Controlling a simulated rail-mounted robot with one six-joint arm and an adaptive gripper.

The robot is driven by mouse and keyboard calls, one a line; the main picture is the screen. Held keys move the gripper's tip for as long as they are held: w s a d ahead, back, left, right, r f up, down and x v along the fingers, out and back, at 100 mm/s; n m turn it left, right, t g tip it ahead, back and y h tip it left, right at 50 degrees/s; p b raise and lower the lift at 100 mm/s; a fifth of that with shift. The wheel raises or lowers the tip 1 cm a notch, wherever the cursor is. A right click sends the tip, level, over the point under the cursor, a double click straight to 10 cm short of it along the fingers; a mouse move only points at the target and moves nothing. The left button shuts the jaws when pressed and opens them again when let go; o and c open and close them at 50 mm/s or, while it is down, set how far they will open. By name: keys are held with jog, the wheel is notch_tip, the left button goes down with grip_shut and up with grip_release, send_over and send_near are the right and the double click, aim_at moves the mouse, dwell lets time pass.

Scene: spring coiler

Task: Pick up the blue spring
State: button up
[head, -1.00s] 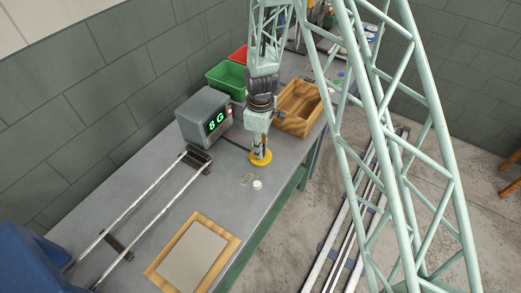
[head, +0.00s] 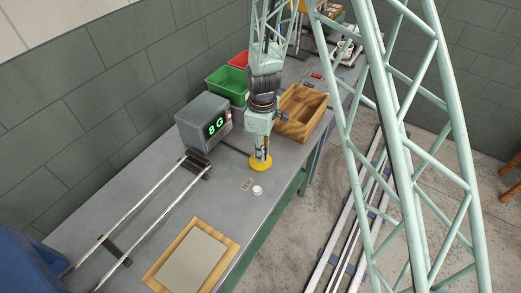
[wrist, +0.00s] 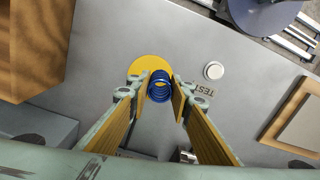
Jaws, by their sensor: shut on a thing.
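The blue spring (wrist: 159,86) is a short dark-blue coil, seen end-on in the wrist view. My gripper (wrist: 159,90) is shut on it, with one wood-coloured finger on each side. Below the spring is a round yellow disc (wrist: 146,65) on the grey bench. In the head view my gripper (head: 261,150) points straight down over the yellow disc (head: 260,164). The spring is hard to make out there, and I cannot tell whether it still touches the disc.
A white round button (head: 257,190) and a small "TEST" label (wrist: 203,87) are beside the disc. A grey box reading "8G" (head: 204,121) stands left, with two rails before it. A wooden box (head: 303,112) and green bin (head: 228,83) stand behind. A board (head: 193,262) lies in front.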

jog(key=s+d+r+b, duration=0.1)
jog(key=s+d, duration=0.4)
jog(key=s, duration=0.7)
jog(key=shift+s+r, duration=0.15)
jog(key=shift+s, duration=0.15)
jog(key=shift+d, duration=0.1)
dwell(1.2)
jog(key=w+d+f+m+b, duration=0.3)
jog(key=w+d+m, duration=0.4)
jog(key=d, duration=0.3)
jog(key=w+d+f+m+b, duration=0.3)
jog(key=w+d+m+b, duration=0.1)
jog(key=w+d+m, duration=0.4)
jog(key=w+d, duration=0.2)
jog(key=d, duration=0.1)
jog(key=shift+d+f+b, duration=0.15)
jog(key=shift+d+b, duration=0.15)
jog(key=shift+b, duration=0.1)
jog(key=shift+w, duration=0.1)
